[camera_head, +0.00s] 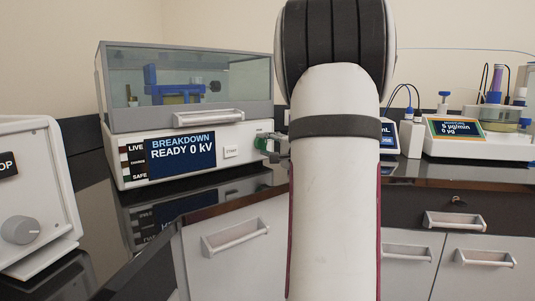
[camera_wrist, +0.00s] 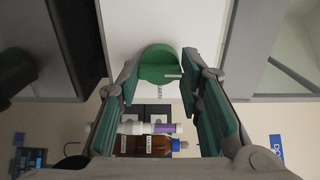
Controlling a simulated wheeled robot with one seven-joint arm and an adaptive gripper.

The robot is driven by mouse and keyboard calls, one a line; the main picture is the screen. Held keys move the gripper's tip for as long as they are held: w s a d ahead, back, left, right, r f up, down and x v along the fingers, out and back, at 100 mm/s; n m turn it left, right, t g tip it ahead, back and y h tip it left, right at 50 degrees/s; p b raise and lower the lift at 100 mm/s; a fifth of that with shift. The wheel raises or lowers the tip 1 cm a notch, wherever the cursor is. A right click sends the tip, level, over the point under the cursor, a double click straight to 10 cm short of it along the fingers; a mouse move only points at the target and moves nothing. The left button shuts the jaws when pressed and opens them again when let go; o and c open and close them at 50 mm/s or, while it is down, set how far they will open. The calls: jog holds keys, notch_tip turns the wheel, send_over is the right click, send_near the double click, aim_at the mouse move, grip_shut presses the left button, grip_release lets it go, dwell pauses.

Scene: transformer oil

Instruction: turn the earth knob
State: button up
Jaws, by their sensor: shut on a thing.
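The earth knob (camera_wrist: 158,62) is a round green knob with a short white pointer mark, on the white front panel of the breakdown tester. My gripper (camera_wrist: 161,78) has its two green-padded fingers on either side of the knob, shut on it. In the head view the green knob (camera_head: 262,142) shows at the right end of the breakdown tester (camera_head: 245,152), with my gripper (camera_head: 275,147) at it, mostly hidden behind my arm. The tester's display reads BREAKDOWN READY 0 kV.
The tester's clear chamber (camera_head: 240,80) has its lid down. A white instrument with a grey dial (camera_head: 20,229) stands at the near left. Another instrument (camera_head: 470,145) stands on the right counter. Drawer handles (camera_head: 235,236) stick out below. A brown bottle (camera_wrist: 156,145) shows in the wrist view.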

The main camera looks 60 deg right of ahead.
dwell(0.5)
jog(key=o, duration=1.2)
jog(key=shift+c, duration=0.2)
jog(key=v, duration=1.2)
